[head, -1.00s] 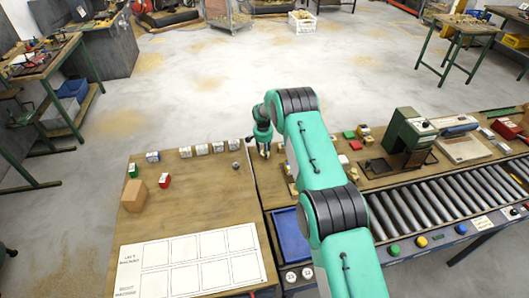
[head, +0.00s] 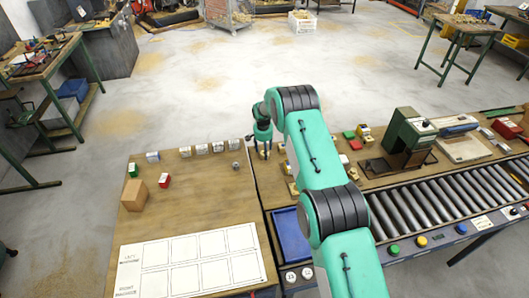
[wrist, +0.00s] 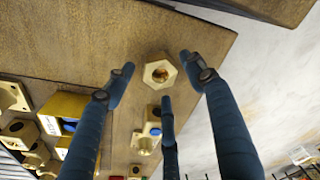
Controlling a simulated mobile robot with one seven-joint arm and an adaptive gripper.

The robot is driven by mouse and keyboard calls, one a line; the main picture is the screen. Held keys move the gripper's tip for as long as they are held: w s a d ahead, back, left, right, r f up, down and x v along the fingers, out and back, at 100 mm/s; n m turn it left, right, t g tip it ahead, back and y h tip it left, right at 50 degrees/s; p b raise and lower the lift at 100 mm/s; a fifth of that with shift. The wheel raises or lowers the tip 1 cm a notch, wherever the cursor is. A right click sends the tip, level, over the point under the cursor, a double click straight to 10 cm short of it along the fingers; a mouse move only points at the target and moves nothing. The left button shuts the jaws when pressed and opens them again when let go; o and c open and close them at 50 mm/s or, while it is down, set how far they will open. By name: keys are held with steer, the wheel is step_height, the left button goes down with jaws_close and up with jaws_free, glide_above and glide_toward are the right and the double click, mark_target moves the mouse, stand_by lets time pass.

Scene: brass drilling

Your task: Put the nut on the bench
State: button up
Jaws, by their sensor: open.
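The nut (wrist: 157,72) is a brass hexagonal nut with a round hole, near the corner of a wooden bench (wrist: 200,45) in the wrist view. My gripper (wrist: 157,64) is open, with its dark blue fingers spread around the nut and apart from it. The nut seems to rest on the bench top, but the wrist view does not show its underside. In the head view my gripper (head: 263,156) points down over the far left end of the machine bench, and the nut cannot be made out there.
A brass fitting (wrist: 147,130) lies close to the nut, with more brass parts (wrist: 22,128) to the left. In the head view the left bench (head: 195,205) holds a cardboard box (head: 134,196), small labelled boxes and a white chart. Its middle is clear. A blue tray (head: 290,235) is nearby.

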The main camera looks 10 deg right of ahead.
step_height(320, 180, up, 11)
steer(key=s, duration=0.1)
steer(key=shift+a, duration=0.35)
steer(key=shift+r, duration=0.15)
stand_by(0.7)
